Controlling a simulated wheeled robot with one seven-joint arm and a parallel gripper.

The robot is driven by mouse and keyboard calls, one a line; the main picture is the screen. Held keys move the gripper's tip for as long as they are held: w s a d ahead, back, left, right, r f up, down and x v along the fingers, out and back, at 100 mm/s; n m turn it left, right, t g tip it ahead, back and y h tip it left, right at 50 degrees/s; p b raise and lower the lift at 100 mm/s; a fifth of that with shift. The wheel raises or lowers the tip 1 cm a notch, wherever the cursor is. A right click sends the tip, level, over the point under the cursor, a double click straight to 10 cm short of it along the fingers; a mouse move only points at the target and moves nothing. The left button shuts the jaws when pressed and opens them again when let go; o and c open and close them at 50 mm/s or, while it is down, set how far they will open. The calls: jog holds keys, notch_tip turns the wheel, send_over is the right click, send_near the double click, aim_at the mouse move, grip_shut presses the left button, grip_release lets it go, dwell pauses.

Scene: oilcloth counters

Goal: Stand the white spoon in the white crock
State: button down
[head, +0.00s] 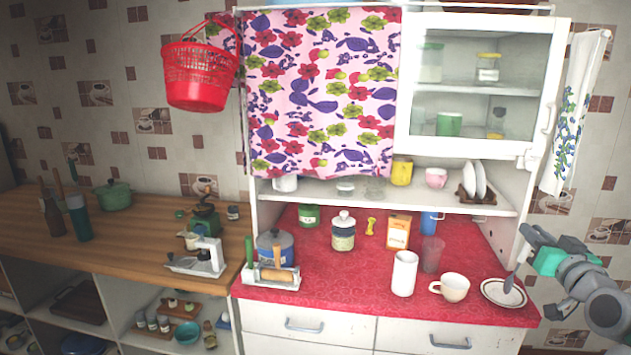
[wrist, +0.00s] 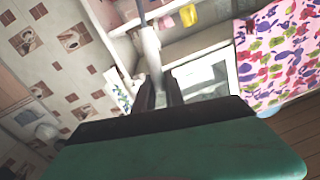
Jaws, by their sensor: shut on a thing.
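The white crock (head: 404,273), a tall plain cylinder, stands upright on the red counter near its front, right of centre in the head view. My gripper (head: 523,250) is at the right, above the counter's right end and well right of the crock. It is shut on the white spoon (head: 510,283), which looks greyish in shade and hangs down over the saucer (head: 488,290). I cannot tell whether the spoon touches the saucer. In the wrist view the pale spoon (wrist: 150,48) extends away from between the dark fingers of my gripper (wrist: 158,90).
A white cup (head: 454,287) stands between crock and saucer. A clear glass (head: 432,254) is close behind the crock's right side. A blue mug (head: 431,222) and a carton (head: 398,231) stand farther back. A shelf (head: 400,196) overhangs the counter's rear.

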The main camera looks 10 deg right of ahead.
jog(key=w+a+f+n+y, duration=0.1)
jog(key=w+a+f+y, duration=0.1)
jog(key=a+f, duration=1.55)
jog(key=a+f+n+y, duration=0.2)
jog(key=a+f+y, duration=0.1)
jog(key=a, duration=0.7)
jog(key=a+f+n+y+b, duration=0.1)
jog(key=a+f+n+y, duration=0.1)
jog(key=a, duration=0.8)
jog(key=shift+s+a+f+n+y, duration=0.15)
jog(key=shift+s+f+n+y, duration=0.2)
jog(key=shift+f+y, duration=0.55)
